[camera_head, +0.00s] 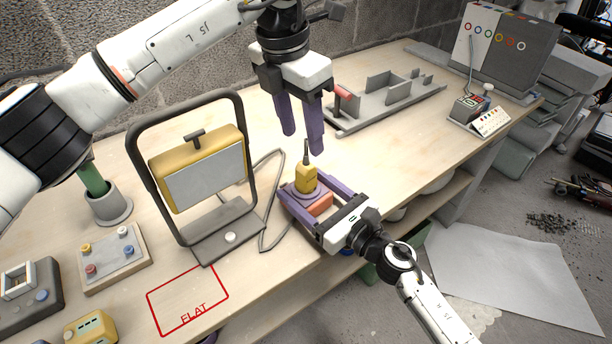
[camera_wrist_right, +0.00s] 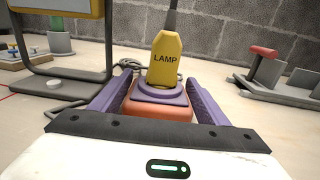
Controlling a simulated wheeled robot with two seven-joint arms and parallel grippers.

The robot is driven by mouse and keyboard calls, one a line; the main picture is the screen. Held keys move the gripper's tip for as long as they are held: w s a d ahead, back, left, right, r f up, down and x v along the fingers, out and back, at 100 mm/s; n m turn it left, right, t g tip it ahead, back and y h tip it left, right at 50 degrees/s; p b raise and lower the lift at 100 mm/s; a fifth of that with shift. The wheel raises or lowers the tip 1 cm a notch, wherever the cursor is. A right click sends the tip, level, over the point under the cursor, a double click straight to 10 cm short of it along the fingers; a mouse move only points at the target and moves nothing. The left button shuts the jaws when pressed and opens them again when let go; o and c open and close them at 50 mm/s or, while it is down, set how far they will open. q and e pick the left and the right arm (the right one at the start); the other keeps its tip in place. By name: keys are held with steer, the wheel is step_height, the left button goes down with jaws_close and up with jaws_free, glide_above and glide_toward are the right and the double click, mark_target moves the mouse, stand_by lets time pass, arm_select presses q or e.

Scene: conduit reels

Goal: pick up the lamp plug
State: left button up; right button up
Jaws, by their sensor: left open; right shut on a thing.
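The yellow lamp plug (camera_head: 306,180), lettered LAMP in the right wrist view (camera_wrist_right: 164,62), stands upright with its dark cord end on top. It sits on a purple round collar (camera_wrist_right: 160,93) over an orange block (camera_head: 320,206). My right gripper (camera_head: 303,189) is low at the table's front edge, shut on the orange block, with one purple finger on each side. My left gripper (camera_head: 302,140) hangs above the plug, open and empty, its fingers pointing down. Its fingertips are apart from the plug. The plug's lower end is hidden by the collar.
A yellow work lamp (camera_head: 205,178) in a dark frame stands left of the plug. Its grey cord (camera_head: 272,206) lies on the table between them. A grey fixture tray (camera_head: 390,104) with a red handle stands behind right. The table right of the plug is clear.

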mark_target(305, 164)
arm_select(q)
steer(key=f, duration=0.6)
steer(key=shift+w+d+f, duration=0.1)
steer(key=shift+w+d, duration=0.1)
steer(key=shift+w, duration=0.15)
steer(key=shift+w+d+f, duration=0.1)
steer(key=shift+w+f, duration=0.1)
steer(key=shift+f, duration=0.7)
steer(key=shift+w+d+f, duration=0.1)
steer(key=shift+w+f, duration=0.15)
steer(key=shift+f, duration=0.65)
steer(key=shift+w+d+f, duration=0.1)
steer(key=shift+w+f, duration=0.1)
steer(key=shift+f, duration=0.7)
steer(key=c, duration=1.1)
